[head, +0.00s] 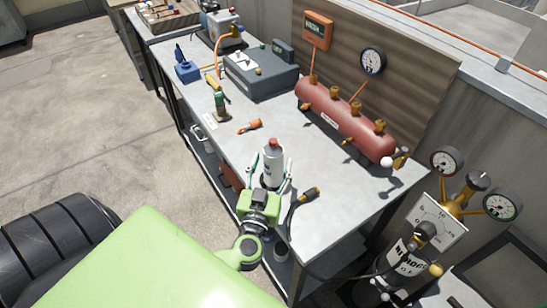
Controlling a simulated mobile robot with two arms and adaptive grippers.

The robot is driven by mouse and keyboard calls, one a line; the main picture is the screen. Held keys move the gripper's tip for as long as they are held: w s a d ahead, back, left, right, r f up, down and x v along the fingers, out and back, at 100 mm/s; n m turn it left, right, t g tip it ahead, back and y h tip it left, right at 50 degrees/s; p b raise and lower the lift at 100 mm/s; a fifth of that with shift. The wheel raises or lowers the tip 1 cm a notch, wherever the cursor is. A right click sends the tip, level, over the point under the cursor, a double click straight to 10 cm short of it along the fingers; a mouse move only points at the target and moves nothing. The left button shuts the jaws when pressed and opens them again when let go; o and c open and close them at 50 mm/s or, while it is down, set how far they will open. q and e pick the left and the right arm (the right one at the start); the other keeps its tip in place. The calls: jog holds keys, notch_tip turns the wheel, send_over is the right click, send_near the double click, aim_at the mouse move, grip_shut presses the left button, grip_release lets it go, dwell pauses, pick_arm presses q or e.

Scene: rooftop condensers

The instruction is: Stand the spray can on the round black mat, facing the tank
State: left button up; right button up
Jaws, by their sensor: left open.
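My left gripper (271,168) is open, with one finger on each side of the can. I cannot tell whether the fingers touch it. The red horizontal tank (340,115) with brass fittings lies along the back of the bench, behind and right of the can. I cannot make out the round black mat clearly. My right gripper is not in view.
On the workbench (330,200), a black hose with a brass end (305,196) lies right of the can. An orange-handled tool (250,126), a green torch-like bottle (221,104) and a grey case (260,76) are farther back. Bare bench lies between can and tank.

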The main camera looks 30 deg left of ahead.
pick_arm(q)
jog(key=b+v, duration=0.1)
jog(key=v, duration=0.8)
dwell(1.6)
